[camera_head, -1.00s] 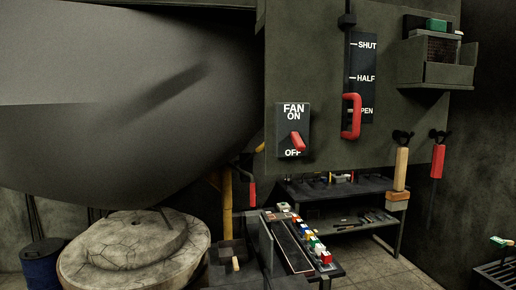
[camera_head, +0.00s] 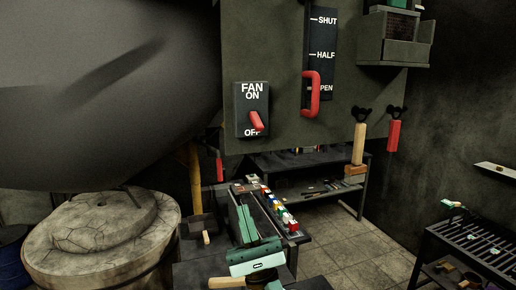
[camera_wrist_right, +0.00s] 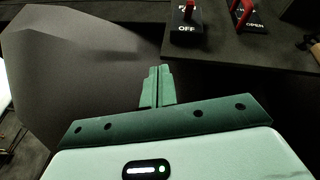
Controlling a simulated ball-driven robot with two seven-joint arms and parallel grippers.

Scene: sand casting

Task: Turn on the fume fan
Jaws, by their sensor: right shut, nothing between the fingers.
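The fan switch (camera_head: 243,118) is a dark plate marked FAN, ON and OFF on the hanging panel in the head view. Its red lever (camera_head: 257,122) points down toward OFF. My right gripper (camera_head: 237,197) is low in the head view, below the switch, with its green fingers shut and empty, apart from the lever. My left gripper is not in view.
Right of the switch is a red slide handle (camera_head: 312,94) near OPEN on a SHUT/HALF/OPEN scale. A large grey hood (camera_head: 100,90) fills the upper left. A bench with coloured blocks (camera_head: 282,212) stands below.

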